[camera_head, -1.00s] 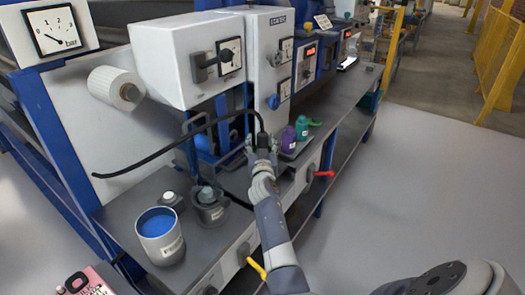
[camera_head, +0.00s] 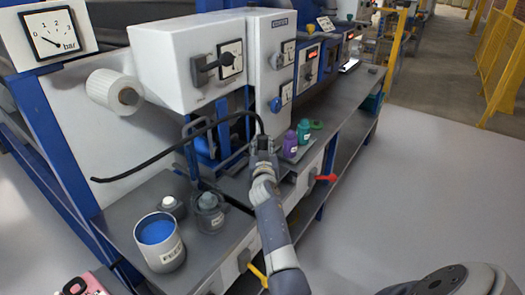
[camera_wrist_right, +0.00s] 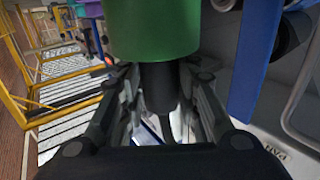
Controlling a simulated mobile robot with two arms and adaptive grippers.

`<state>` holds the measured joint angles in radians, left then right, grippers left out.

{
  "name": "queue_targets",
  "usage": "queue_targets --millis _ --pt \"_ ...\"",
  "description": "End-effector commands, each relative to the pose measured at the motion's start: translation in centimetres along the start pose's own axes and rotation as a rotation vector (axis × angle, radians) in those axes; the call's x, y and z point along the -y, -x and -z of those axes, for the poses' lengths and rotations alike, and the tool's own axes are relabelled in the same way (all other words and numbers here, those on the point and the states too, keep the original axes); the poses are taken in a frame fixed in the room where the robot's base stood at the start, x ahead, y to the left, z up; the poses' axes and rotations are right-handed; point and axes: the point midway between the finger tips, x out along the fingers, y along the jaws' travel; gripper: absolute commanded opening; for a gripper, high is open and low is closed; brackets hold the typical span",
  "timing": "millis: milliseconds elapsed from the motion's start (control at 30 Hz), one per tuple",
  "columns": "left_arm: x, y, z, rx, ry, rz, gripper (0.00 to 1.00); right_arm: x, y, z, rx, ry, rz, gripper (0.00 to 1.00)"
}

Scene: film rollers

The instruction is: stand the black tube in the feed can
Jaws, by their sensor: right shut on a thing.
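The black tube (camera_head: 150,158) arches from my right gripper over to the left. Its free end hangs in the air, left of and above the feed can. My right gripper (camera_head: 262,150) is shut on the black tube's right-hand end, in front of the machine. In the right wrist view, a black piece (camera_wrist_right: 160,88) under a green cylinder (camera_wrist_right: 152,30) sits between the fingers. The feed can (camera_head: 178,254) is white, holds blue liquid, and stands upright on the bench at lower left, apart from the tube. My left gripper is not in view.
A lidded grey jar (camera_head: 209,217) and a small white-capped pot (camera_head: 168,204) stand beside the can. Purple (camera_head: 290,146) and teal (camera_head: 304,133) bottles stand right of my gripper. The white machine box (camera_head: 185,70) stands behind; a white roll (camera_head: 112,95) projects at left.

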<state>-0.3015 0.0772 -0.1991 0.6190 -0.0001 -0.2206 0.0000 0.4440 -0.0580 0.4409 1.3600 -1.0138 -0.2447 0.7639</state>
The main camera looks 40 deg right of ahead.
Motion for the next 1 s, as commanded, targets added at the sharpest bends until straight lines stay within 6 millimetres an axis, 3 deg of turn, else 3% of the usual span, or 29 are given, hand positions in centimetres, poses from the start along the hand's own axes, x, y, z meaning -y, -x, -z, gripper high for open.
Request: queue_targets --millis 100,400,600,1000 --pt "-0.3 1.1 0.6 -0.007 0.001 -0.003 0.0 0.0 0.0 2.7 -0.009 0.001 0.002 0.05" --pt "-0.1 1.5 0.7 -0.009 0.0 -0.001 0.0 0.0 0.0 8.2 -0.011 -0.001 0.002 0.05" --pt "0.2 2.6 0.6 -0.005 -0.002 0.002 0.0 0.1 0.0 11.1 -0.01 0.0 0.002 0.05" --pt "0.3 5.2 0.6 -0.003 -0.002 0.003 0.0 0.0 0.0 14.4 -0.009 0.0 0.001 0.05"
